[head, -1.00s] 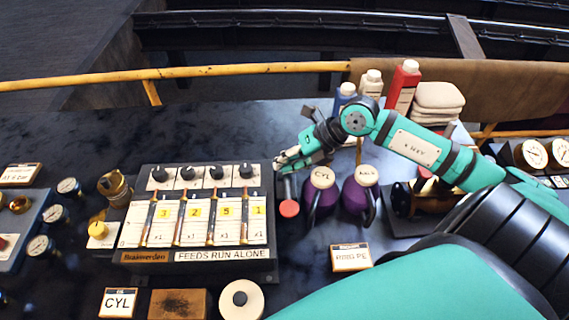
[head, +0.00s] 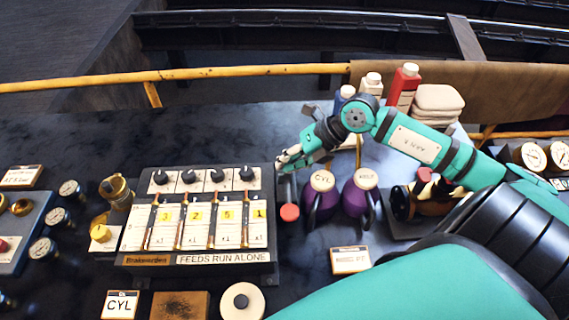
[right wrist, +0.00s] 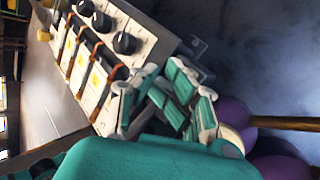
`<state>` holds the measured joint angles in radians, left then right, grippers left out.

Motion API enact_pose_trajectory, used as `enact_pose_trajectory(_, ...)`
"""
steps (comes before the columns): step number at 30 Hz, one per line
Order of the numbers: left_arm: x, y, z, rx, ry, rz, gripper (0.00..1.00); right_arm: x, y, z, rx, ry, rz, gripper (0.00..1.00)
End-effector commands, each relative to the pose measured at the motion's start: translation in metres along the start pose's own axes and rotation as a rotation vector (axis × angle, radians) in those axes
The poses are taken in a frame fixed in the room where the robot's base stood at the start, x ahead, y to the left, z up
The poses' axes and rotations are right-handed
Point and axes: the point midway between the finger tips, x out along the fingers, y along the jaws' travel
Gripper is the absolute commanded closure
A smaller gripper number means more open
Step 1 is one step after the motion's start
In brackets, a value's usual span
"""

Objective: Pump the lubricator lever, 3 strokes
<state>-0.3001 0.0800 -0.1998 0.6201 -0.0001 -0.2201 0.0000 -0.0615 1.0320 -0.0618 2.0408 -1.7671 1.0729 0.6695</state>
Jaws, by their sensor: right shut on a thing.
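The lubricator (head: 200,258) is a dark box with several black knobs on top and several sight glasses over white cards numbered 3, 2, 5, 1. Its lever (head: 291,188) stands at the box's right side, a grey rod with a red round end (head: 289,212). My right gripper (head: 284,160) is at the box's upper right corner, shut on the lever, above the red end. The fingers hide the gripped part. In the right wrist view my gripper (right wrist: 165,100) is beside the box's knobbed edge, and the lever is hidden there. My left gripper is not in view.
Two purple oil cans (head: 322,203) stand close right of the lever. A brass fitting (head: 117,190) and gauges are at left. Bottles (head: 404,85) and folded cloths (head: 438,100) stand behind my arm. A yellow rail (head: 200,72) crosses the back. The table behind the box is clear.

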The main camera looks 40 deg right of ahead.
Motion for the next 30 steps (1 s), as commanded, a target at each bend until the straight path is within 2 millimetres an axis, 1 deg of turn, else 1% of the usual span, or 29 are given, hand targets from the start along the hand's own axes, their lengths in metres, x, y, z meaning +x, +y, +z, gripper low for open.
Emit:
enact_pose_trajectory(1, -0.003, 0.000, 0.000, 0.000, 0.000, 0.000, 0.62, -0.004, 0.003, 0.003, -0.001, -0.002, 0.001, 1.00)
enact_pose_trajectory(3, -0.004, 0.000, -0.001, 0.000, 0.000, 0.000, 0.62, -0.005, 0.004, 0.004, -0.002, -0.003, 0.002, 1.00)
enact_pose_trajectory(14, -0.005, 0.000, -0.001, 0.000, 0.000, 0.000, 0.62, -0.007, 0.007, 0.006, -0.003, -0.007, 0.006, 1.00)
enact_pose_trajectory(30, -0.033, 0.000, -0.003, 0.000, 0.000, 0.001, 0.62, -0.041, 0.031, 0.030, -0.003, -0.008, 0.007, 1.00)
